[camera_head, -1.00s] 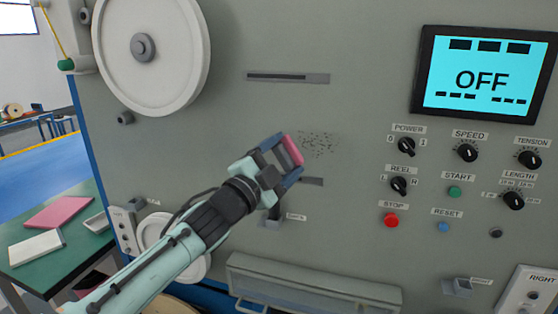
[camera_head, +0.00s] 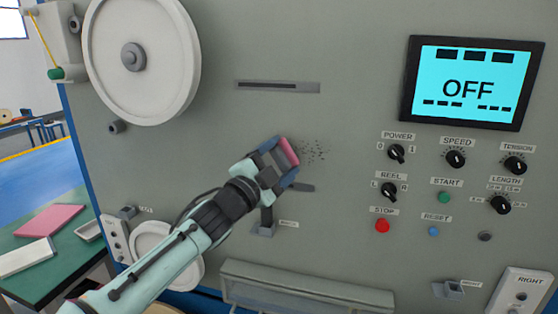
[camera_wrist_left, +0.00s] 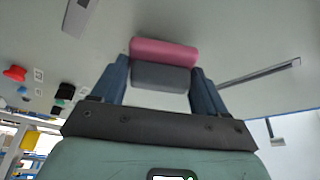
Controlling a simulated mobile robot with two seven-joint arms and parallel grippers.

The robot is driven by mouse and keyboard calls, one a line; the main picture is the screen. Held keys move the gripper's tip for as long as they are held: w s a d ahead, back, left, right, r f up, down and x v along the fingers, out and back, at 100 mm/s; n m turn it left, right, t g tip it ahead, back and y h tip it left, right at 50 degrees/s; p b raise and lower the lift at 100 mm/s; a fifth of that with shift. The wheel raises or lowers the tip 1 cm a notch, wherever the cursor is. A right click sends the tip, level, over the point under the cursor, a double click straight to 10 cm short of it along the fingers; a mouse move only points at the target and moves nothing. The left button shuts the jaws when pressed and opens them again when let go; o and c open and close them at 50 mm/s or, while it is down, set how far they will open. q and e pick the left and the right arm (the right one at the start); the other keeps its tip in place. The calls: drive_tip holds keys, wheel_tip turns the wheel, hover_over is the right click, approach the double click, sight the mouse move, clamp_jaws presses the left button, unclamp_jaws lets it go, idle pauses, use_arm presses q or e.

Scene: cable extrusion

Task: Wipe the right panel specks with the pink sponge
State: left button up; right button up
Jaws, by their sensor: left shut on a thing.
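My left gripper (camera_head: 281,163) is shut on the pink sponge (camera_head: 288,151), in front of the grey machine panel. In the left wrist view the sponge (camera_wrist_left: 163,54) shows a pink layer and a grey layer between the two blue fingers. A patch of dark specks (camera_head: 314,150) is on the panel just right of the sponge. The sponge hides part of the patch, and I cannot tell whether it touches the panel. In the left wrist view no specks show. My right gripper is not in view.
Right of the specks are knobs, a green start button (camera_head: 445,197), a red stop button (camera_head: 382,226) and a screen (camera_head: 468,88) reading OFF. A slot (camera_head: 278,87) lies above, a protruding ledge (camera_head: 305,287) below. A large reel (camera_head: 142,58) is upper left. A green table (camera_head: 60,262) stands lower left.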

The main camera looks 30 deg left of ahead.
use_arm(q)
drive_tip(key=shift+w+a+p, duration=0.25)
drive_tip(key=shift+w+p, duration=0.3)
drive_tip(key=shift+w, duration=0.45)
drive_tip(key=d+b, duration=0.2)
drive_tip(key=shift+w+d+f+b, duration=0.1)
drive_tip(key=shift+w+d+b, duration=0.1)
drive_tip(key=shift+d+b, duration=0.15)
drive_tip(key=shift+w+d+b, duration=0.1)
drive_tip(key=shift+d+b, duration=0.2)
drive_tip(key=shift+d, duration=0.1)
